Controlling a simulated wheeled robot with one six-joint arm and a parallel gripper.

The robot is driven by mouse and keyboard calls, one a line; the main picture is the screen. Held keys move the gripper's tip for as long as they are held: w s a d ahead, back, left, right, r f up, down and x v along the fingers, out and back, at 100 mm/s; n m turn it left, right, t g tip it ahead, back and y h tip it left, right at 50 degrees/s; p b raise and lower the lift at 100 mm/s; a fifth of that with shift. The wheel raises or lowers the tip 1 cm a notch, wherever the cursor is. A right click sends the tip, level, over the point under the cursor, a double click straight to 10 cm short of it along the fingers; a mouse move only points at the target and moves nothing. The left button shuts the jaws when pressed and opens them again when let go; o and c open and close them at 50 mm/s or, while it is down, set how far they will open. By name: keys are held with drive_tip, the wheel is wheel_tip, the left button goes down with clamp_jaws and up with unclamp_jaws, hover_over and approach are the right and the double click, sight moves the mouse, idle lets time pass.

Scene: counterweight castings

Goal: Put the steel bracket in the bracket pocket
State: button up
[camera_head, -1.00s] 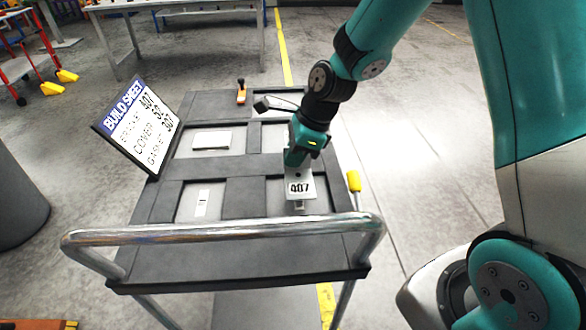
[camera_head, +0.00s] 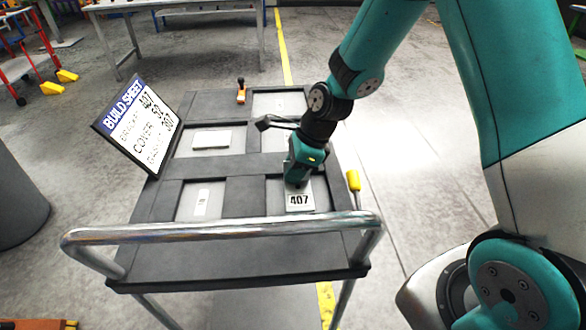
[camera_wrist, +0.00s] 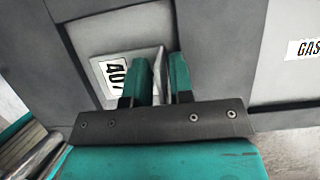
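The steel bracket (camera_head: 299,201) is a pale metal piece with a "407" label, at the front right of the dark cart tray. Its label also shows in the wrist view (camera_wrist: 113,76). It lies within the front right pocket (camera_head: 275,193), at or very near the pocket floor; exact contact cannot be told. My gripper (camera_head: 297,184) is directly above it, pointing down. In the wrist view my gripper's two teal fingers (camera_wrist: 161,80) stand on either side of the bracket's upright plate and appear closed on it. The fingers hide part of the bracket.
A build sheet sign (camera_head: 139,124) leans at the tray's left. The front left pocket holds a small label (camera_head: 202,202). A chrome handle (camera_head: 220,234) crosses the cart's front. An orange-handled item (camera_head: 241,92) stands at the back.

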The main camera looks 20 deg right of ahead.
drive_tip(key=shift+w+r, duration=0.1)
drive_tip(key=shift+w, duration=0.15)
drive_tip(key=shift+d+r, duration=0.1)
drive_tip(key=shift+r, duration=0.1)
drive_tip(key=v, duration=1.1)
drive_tip(key=s+a+r+n, duration=0.3)
drive_tip(key=s+n, duration=0.4)
drive_tip(key=n, duration=0.2)
drive_tip(key=s+a+r+n, duration=0.3)
drive_tip(key=s+n, duration=0.4)
drive_tip(key=n, duration=0.2)
drive_tip(key=s+a+r+n+g, duration=0.1)
drive_tip(key=s+a+r+n, duration=0.2)
drive_tip(key=s+n, duration=0.4)
drive_tip(key=shift+s+a+n, duration=0.15)
drive_tip(key=shift+n, duration=1.25)
drive_tip(key=shift+s+a+n, duration=0.1)
drive_tip(key=shift+s+n, duration=0.25)
drive_tip(key=shift+n, duration=0.15)
